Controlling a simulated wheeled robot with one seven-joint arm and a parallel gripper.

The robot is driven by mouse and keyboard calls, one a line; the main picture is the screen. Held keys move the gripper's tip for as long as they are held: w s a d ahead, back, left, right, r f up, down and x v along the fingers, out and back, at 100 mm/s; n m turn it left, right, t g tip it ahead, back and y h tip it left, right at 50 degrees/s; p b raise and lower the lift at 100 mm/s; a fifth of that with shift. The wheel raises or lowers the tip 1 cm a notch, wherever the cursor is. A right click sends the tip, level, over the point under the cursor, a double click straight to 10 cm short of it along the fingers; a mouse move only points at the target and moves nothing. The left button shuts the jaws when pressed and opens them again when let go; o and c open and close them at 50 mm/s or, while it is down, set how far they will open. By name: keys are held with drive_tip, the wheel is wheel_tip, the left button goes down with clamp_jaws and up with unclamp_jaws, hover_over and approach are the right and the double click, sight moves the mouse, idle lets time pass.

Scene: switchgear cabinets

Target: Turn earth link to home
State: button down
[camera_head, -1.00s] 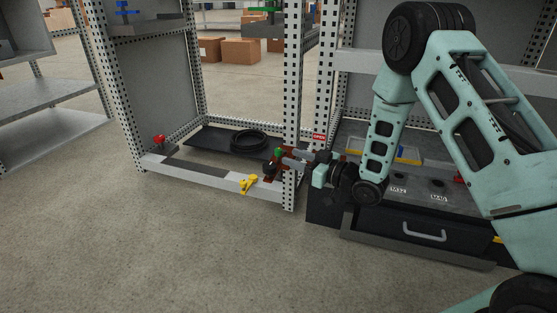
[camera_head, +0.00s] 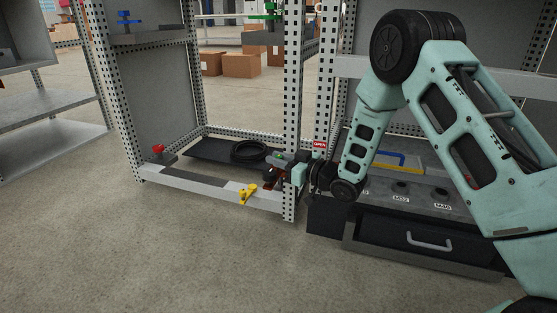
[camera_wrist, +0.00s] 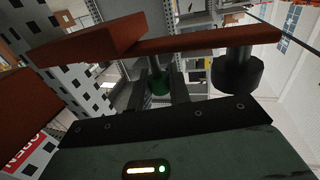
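The copper-brown earth link (camera_head: 270,184) is at the lower right corner of the left cabinet frame, partly hidden by my gripper. In the wrist view a copper bar (camera_wrist: 205,45) crosses above the fingers. My gripper (camera_head: 285,173) is right at the link, in front of the cabinet post. In the wrist view its two dark fingers (camera_wrist: 157,97) stand apart, with the green knob visible between them. Contact with the link cannot be told.
A yellow handle (camera_head: 248,194) sits on the front sill, left of the link. A red knob (camera_head: 158,150) is at the sill's left end. A coiled black cable (camera_head: 249,151) lies inside.

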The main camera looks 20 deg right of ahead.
drive_tip(key=shift+s+d+r+n+g+y+p, duration=0.1)
drive_tip(key=shift+d+n+g+y+p, duration=0.15)
drive_tip(key=shift+n+g+y+p, duration=0.25)
drive_tip(key=shift+s+d+r+n+g+y+p, duration=0.1)
drive_tip(key=shift+d+n+g+y+p, duration=0.1)
drive_tip(key=shift+n+g+y+p, duration=0.3)
drive_tip(key=shift+s+d+f+n+g+y+p, duration=0.15)
drive_tip(key=shift+d+f+n+g+y+p, duration=0.1)
drive_tip(key=shift+n+g+y+p, duration=0.35)
drive_tip(key=c, duration=1.4)
unclamp_jaws()
drive_tip(key=shift+o, duration=0.2)
drive_tip(key=p+v, duration=0.7)
drive_tip(key=v, duration=1)
drive_tip(key=shift+d+p, duration=0.2)
drive_tip(key=shift+p, duration=0.1)
drive_tip(key=shift+s+r, duration=0.1)
